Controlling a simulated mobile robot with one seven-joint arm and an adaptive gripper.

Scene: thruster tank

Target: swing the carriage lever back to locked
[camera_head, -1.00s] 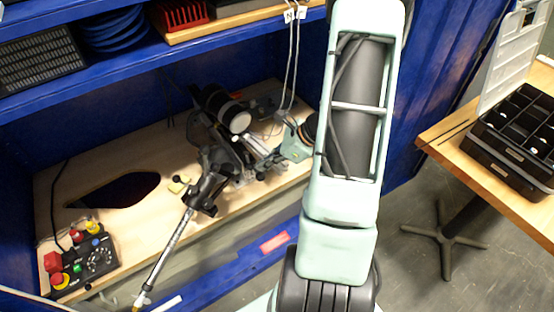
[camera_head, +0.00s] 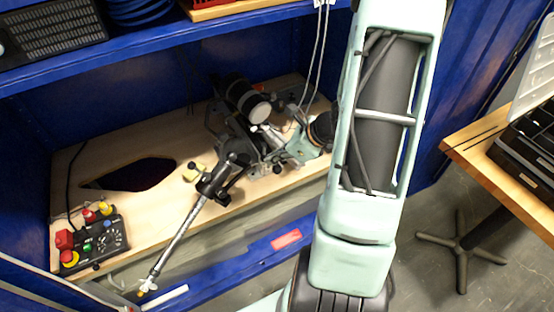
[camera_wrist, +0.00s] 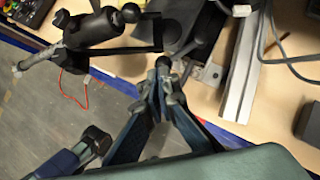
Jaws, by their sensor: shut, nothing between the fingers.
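The carriage assembly (camera_head: 255,135) stands on the wooden bench in the head view, with a dark cylinder (camera_head: 248,102) on top and a long silver rod (camera_head: 180,237) reaching down to the front left. My gripper (camera_wrist: 165,80) is shut and empty in the wrist view. Its fingertips are close to a small black knob (camera_wrist: 163,62); I cannot tell if they touch. A dark bar (camera_wrist: 203,32) rises beside them and may be the carriage lever. A black ball (camera_wrist: 131,13) lies farther up left. In the head view, my arm and the mechanism hide most of the gripper.
A control box (camera_head: 92,242) with coloured buttons sits at the bench's left, near a dark cutout (camera_head: 130,175). A silver rail (camera_wrist: 240,75) and cables lie right of my gripper. A blue shelf (camera_head: 160,55) overhangs the bench. A side table (camera_head: 480,150) stands right.

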